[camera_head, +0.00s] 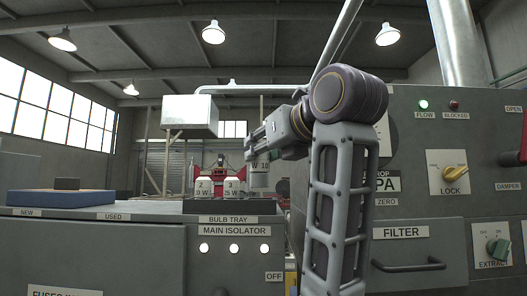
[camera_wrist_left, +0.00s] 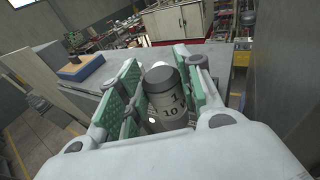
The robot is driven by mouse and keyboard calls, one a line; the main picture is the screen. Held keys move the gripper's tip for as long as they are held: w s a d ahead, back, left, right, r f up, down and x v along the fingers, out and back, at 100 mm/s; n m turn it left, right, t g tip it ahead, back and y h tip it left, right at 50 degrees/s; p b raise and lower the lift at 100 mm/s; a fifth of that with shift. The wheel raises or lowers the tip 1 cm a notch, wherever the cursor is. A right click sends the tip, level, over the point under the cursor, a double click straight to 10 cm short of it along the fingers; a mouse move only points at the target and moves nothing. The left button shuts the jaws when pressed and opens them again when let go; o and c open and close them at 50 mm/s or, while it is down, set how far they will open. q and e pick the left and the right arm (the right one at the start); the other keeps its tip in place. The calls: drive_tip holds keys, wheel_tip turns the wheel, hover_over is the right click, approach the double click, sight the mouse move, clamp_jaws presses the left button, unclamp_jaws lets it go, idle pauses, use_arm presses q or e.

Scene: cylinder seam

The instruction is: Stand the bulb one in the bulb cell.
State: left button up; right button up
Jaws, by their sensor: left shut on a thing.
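Bulb one (camera_wrist_left: 170,108) is a grey cylinder with a dark cap, marked 1 and 10. My left gripper (camera_wrist_left: 160,88) is shut on it, with green pads on either side. In the head view, my left gripper (camera_head: 258,146) reaches leftward at mid-height and the bulb (camera_head: 260,168) hangs under it, partly hidden. It appears just right of two pale bulbs marked 2 (camera_head: 204,187) and 3 (camera_head: 232,187) at the dark bulb tray (camera_head: 228,207). I cannot tell whether it touches the tray. I cannot make out the bulb cell. My right gripper is out of view.
A grey panel with a FILTER drawer (camera_head: 418,246) and a LOCK knob (camera_head: 447,172) stands at right. A pale box (camera_head: 190,115) hangs above the tray.

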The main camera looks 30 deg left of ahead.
use_arm(q)
drive_tip(key=shift+w+a+f, duration=0.1)
drive_tip(key=shift+w+a, duration=0.1)
drive_tip(key=shift+w, duration=0.2)
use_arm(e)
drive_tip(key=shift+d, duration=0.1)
use_arm(q)
drive_tip(key=shift+w+a+p, duration=0.8)
drive_tip(key=shift+w+a, duration=1.7)
drive_tip(key=shift+w, duration=1.5)
drive_tip(key=shift+f+b, duration=1.8)
drive_tip(key=shift+f, duration=0.95)
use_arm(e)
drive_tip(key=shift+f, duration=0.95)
use_arm(q)
drive_tip(key=o, duration=1.1)
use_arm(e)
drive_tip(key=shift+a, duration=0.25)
